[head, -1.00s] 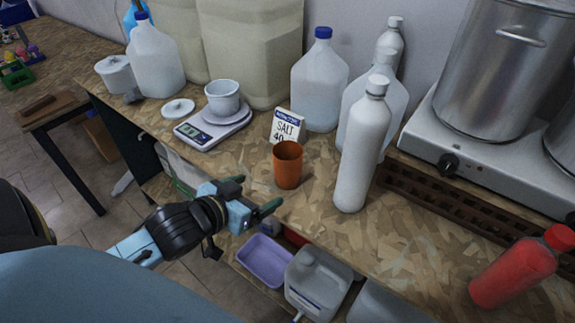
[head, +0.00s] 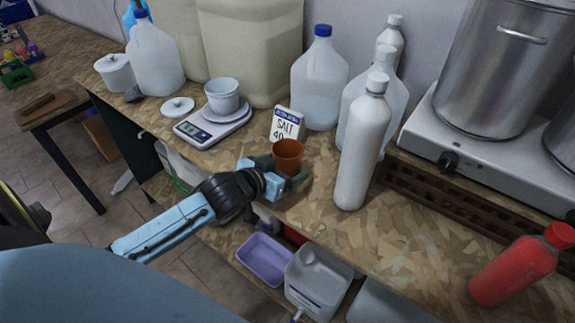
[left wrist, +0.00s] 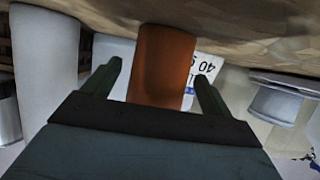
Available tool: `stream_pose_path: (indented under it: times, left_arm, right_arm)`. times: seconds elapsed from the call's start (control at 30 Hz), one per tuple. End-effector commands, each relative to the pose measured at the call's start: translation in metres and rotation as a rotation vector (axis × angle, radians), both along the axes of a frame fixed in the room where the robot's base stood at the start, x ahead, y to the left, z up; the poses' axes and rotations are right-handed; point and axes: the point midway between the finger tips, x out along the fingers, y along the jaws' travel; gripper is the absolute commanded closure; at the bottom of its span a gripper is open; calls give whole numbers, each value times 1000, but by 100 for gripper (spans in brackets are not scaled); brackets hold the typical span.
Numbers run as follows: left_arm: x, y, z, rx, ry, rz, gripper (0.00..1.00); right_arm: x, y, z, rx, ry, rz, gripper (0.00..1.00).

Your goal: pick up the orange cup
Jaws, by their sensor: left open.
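The orange cup (head: 288,155) stands upright on the wooden bench, in front of the salt box (head: 286,124). My left gripper (head: 281,170) is open at the cup, with one finger on each side of it; its body hides the cup's lower part in the head view. In the left wrist view, which looks upside down, the cup (left wrist: 161,66) shows between the two open fingers (left wrist: 155,88). I cannot tell whether either finger touches it. My right gripper is not in view.
A white bottle (head: 363,150) stands close to the right of the cup. A scale (head: 213,127) with a white pot (head: 222,96) is to the left. A purple tub (head: 264,260) and a grey jug (head: 317,280) sit below the bench's front edge.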

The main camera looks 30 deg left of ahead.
Motion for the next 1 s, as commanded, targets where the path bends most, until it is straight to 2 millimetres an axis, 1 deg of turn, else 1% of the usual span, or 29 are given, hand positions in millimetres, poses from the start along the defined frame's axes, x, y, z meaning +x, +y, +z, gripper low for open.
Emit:
stream_pose_path:
  times: [0.03,0.17,0.4,0.43,0.8,1.0]
  left_arm:
    - [7,-1,-3,-1,0,0,15]
    - [16,-2,-7,0,1,0,15]
    - [17,-2,-8,0,2,-1,15]
    - [17,-2,-8,0,2,-1,16]
    - [17,-2,-8,0,1,-1,64]
    - [17,-2,-8,0,1,-1,66]
  right_arm:
    - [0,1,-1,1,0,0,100]
    - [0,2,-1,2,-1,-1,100]
    - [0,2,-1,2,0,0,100]
    - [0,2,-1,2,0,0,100]
    - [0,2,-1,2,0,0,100]
    - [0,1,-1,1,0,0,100]
